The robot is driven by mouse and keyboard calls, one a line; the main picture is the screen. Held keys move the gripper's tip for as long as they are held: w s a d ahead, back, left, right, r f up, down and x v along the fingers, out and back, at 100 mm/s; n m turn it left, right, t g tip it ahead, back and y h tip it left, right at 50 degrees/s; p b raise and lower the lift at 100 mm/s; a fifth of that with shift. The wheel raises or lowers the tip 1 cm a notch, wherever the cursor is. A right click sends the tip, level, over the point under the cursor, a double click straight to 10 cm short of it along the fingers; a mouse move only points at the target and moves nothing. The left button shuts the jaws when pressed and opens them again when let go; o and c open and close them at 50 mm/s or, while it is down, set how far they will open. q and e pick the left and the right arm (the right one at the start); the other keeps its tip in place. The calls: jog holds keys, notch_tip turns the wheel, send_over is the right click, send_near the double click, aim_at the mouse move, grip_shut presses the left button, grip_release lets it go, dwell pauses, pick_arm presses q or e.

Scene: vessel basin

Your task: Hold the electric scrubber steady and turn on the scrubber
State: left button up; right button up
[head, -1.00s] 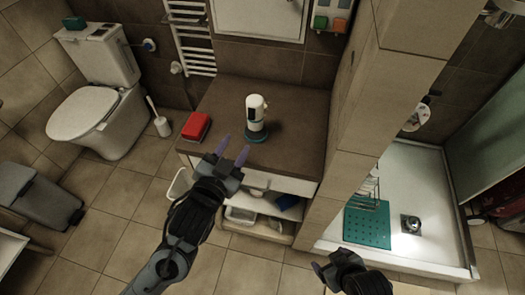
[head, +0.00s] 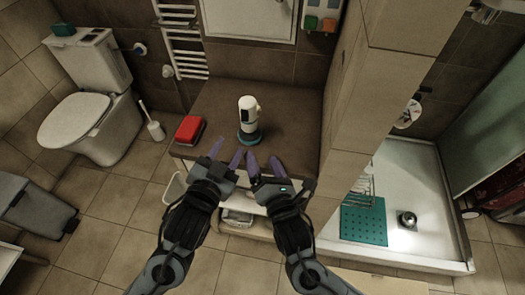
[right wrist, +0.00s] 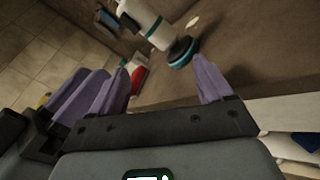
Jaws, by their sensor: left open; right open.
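The electric scrubber (head: 248,117) stands upright on the brown counter top (head: 292,100), white with a dark band and a teal base. It also shows in the right wrist view (right wrist: 150,22), ahead of the fingers, with its teal-rimmed base (right wrist: 181,52). My left gripper (head: 227,153) is open and empty at the counter's front edge, in front of and left of the scrubber. My right gripper (head: 263,161) is open and empty beside it, in front of the scrubber. Neither gripper touches the scrubber. No switch on it can be made out.
A red box (head: 190,129) lies on the counter left of the scrubber. A tiled pillar (head: 350,130) rises along the counter's right side. A toilet (head: 92,115) stands at the left and a shower tray (head: 420,190) at the right. The counter behind the scrubber is clear.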

aim_at(252, 130)
jog(key=w+n, duration=0.1)
jog(key=n, duration=0.1)
jog(key=w+n, duration=0.1)
jog(key=n, duration=0.1)
jog(key=w+n, duration=0.1)
jog(key=n, duration=0.1)
jog(key=shift+w+f+n+y, duration=0.2)
jog(key=shift+n+y, duration=0.2)
jog(key=shift+w+f+n, duration=0.1)
jog(key=shift+w+n, duration=0.4)
jog(key=shift+n, duration=0.2)
jog(key=shift+w, duration=0.35)
jog(key=x, duration=1)
jog(key=shift+s+a+f, duration=0.1)
jog(key=shift+a, duration=0.05)
